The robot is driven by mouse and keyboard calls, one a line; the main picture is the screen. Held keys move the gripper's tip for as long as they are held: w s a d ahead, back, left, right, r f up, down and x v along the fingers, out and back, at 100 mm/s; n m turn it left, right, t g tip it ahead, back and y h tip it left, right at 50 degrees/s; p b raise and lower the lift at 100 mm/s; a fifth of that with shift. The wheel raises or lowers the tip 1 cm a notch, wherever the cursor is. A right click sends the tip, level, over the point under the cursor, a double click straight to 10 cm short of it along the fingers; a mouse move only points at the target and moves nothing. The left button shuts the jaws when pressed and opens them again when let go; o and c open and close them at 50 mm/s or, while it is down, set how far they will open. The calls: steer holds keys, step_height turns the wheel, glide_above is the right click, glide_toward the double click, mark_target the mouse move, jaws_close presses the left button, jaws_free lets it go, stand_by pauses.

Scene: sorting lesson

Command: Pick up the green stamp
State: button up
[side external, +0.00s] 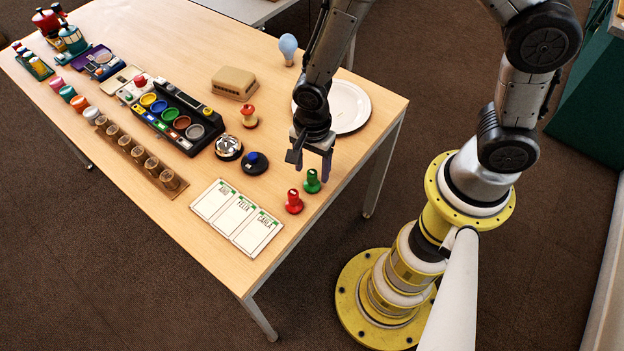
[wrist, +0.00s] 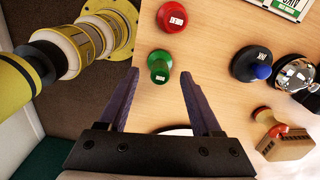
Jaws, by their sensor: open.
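The green stamp (side external: 312,181) stands upright near the table's edge, close to the red stamp (side external: 293,202). In the wrist view the green stamp (wrist: 159,66) lies just beyond my fingertips, roughly centred between them, and the red stamp (wrist: 172,18) is past it. My gripper (side external: 312,168) is above the table beside the green stamp, fingers pointing down. In the wrist view my gripper (wrist: 160,75) is open with nothing between its fingers.
Three white cards (side external: 237,217) lie near the stamps. A black button with a blue top (side external: 255,162) and a silver bell (side external: 229,147) stand left of my gripper. A white plate (side external: 347,107) lies behind it. The table's edge (side external: 352,152) is close on the right.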

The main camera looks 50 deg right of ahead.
mark_target(313, 172)
steer(key=shift+d+f, duration=0.15)
steer(key=shift+f, duration=1.65)
jaws_close()
